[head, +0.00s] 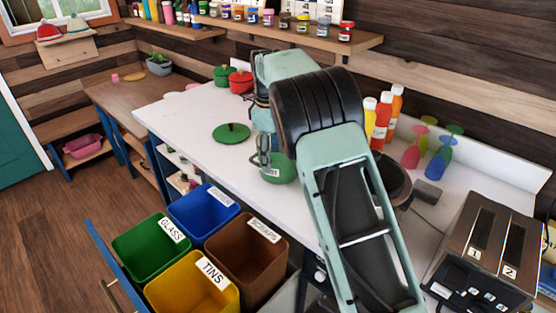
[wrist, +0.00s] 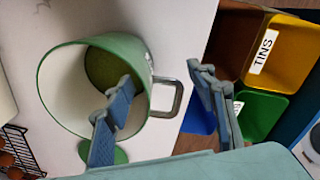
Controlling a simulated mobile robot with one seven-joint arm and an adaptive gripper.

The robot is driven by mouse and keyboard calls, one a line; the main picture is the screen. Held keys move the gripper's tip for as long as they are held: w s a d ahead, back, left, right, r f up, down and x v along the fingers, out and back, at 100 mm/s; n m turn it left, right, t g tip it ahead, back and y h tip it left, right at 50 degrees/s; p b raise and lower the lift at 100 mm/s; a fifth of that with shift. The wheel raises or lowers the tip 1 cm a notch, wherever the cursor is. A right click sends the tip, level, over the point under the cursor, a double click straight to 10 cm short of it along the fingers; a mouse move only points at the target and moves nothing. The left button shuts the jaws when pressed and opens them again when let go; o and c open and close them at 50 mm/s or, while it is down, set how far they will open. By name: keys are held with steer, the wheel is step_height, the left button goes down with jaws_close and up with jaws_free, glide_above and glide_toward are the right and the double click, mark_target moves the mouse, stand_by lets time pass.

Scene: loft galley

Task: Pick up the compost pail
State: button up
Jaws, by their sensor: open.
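The compost pail (head: 280,170) is green with a pale label and stands upright on the white counter. In the wrist view the pail (wrist: 62,62) shows its open mouth, its whitish inside and a dull green patch within. Its grey loop handle (wrist: 178,98) sticks out to the right. My gripper (wrist: 163,80) is open above it. One blue finger overlaps the pail's mouth and the other is outside the rim, beyond the handle, which lies between them. I see no grip on the pail. In the head view my arm partly hides the gripper (head: 262,140) and pail.
A green lid (head: 231,132) lies flat on the counter (head: 185,115) beside the pail. Open sorting bins, including glass (head: 140,255) and tins (head: 185,285), stand below the front edge. Red and green pots (head: 240,80) are behind. Bottles, goblets and a toaster (head: 485,245) are right.

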step_height(320, 180, down, 2)
steer(key=shift+w+f, duration=0.1)
steer(key=shift+f, duration=0.05)
jaws_close()
stand_by(0.4)
stand_by(0.3)
